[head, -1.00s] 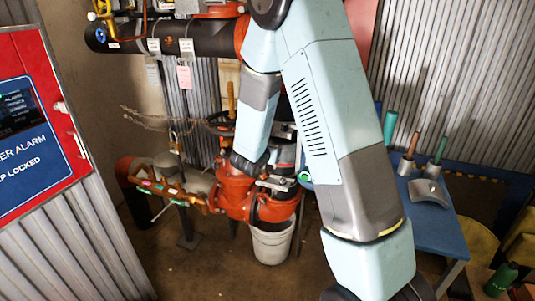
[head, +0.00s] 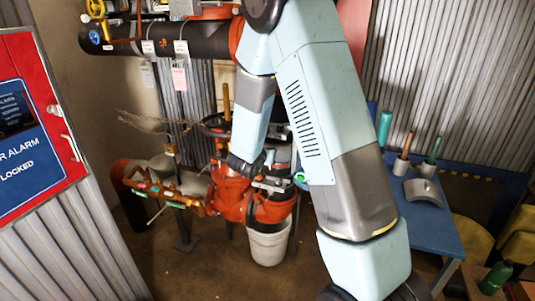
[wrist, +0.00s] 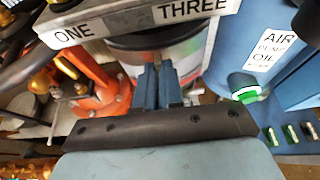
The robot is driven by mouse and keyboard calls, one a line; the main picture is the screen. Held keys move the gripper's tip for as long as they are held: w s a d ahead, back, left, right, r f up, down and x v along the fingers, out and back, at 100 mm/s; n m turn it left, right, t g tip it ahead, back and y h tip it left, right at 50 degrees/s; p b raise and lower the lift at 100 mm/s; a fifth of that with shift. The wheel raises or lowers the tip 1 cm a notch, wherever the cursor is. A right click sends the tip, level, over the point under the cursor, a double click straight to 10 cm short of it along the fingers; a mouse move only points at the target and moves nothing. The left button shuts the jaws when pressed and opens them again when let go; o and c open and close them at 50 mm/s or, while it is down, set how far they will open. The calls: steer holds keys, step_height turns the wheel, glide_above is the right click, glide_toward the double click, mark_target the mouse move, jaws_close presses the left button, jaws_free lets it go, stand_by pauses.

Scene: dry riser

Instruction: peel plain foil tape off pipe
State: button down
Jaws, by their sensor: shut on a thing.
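My gripper (wrist: 160,84) has its two narrow blue fingers close together in the wrist view. Their tips reach a rounded dark and silvery body (wrist: 185,52) under a plate marked ONE and THREE (wrist: 130,22). A small brownish piece shows at the tips, too small to identify; I cannot tell whether it is foil tape. In the head view my gripper (head: 270,184) is at the red valve assembly (head: 236,192), largely hidden by my arm. A dark pipe (head: 160,38) with hanging tags runs across the upper left. I cannot make out any foil tape on it.
A white bucket (head: 268,246) stands below the valves. A blue table (head: 432,222) with tool holders and a curved metal piece (head: 424,191) is at the right. A red alarm cabinet (head: 62,120) stands close at the left. A blue AIR PUMP OIL container (wrist: 240,60) is beside my gripper.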

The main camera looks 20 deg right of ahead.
steer(key=c, duration=1.8)
jaws_free()
steer(key=shift+s+a, duration=0.1)
steer(key=shift+a, duration=0.1)
jaws_close()
steer(key=shift+s+a, duration=0.25)
steer(key=shift+s, duration=0.15)
steer(key=s+a, duration=0.4)
steer(key=s, duration=0.2)
steer(key=shift+a, duration=0.2)
steer(key=shift+s, duration=0.1)
